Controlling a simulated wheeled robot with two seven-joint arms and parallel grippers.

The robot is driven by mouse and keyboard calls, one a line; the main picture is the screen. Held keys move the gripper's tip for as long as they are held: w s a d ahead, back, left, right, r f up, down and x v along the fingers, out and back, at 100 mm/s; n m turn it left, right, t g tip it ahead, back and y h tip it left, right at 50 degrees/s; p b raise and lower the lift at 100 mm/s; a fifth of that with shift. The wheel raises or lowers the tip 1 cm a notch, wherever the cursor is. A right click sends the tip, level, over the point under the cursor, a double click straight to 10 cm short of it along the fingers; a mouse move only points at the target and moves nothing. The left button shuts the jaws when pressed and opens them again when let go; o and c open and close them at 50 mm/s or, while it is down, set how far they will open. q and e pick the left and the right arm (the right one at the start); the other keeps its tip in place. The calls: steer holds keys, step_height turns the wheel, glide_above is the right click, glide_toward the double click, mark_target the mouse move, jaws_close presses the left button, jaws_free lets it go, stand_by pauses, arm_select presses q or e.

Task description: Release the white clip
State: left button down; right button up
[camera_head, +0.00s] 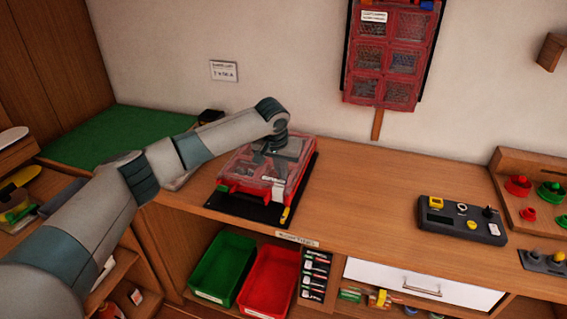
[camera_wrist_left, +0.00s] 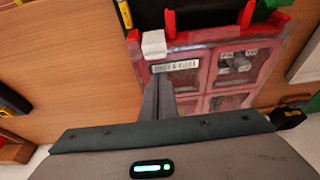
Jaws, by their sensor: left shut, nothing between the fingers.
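A red-framed case with clear windows (camera_head: 243,165) lies on a black mat (camera_head: 240,207) on the wooden bench. In the left wrist view the case (camera_wrist_left: 200,85) has a white clip (camera_wrist_left: 154,44) on one edge, beside red clips (camera_wrist_left: 170,22) (camera_wrist_left: 247,14). The white clip also shows small at the case's front right in the head view (camera_head: 278,193). My left gripper (camera_wrist_left: 158,82) is shut and empty over the case. Its tips point toward the labelled edge, just short of the white clip; contact with the case cannot be told. My right gripper is out of view.
A black control box (camera_head: 460,220) stands on the bench to the right. Green (camera_head: 221,268) and red (camera_head: 268,280) bins sit below the front edge. A red organiser (camera_head: 392,60) hangs on the wall. The bench between case and control box is clear.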

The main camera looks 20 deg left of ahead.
arm_select(q)
steer(key=shift+s+r+p, duration=0.15)
steer(key=shift+s+p, duration=0.15)
steer(key=shift+s, duration=0.85)
steer(key=shift+f, duration=0.2)
